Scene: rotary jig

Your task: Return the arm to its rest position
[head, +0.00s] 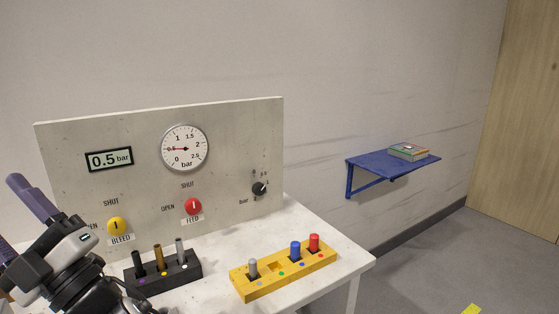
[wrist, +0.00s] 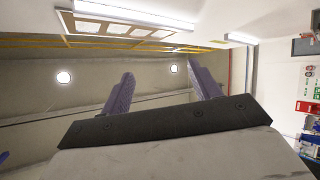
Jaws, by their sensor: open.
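My gripper (head: 10,212) is at the far left of the head view, above and in front of the table's left side. Its purple fingers point up and to the left, and the picture edge cuts part of it off. In the wrist view my gripper (wrist: 160,74) shows two purple fingers spread well apart with nothing between them. That view looks up at the ceiling and lights, so the gripper is tilted upward. My dark wrist covers the panel's lower left corner in the head view.
A grey panel (head: 240,130) with dial, display and knobs stands on the white table (head: 215,290). A black holder (head: 185,271) and a yellow holder (head: 290,276) carry coloured pegs.

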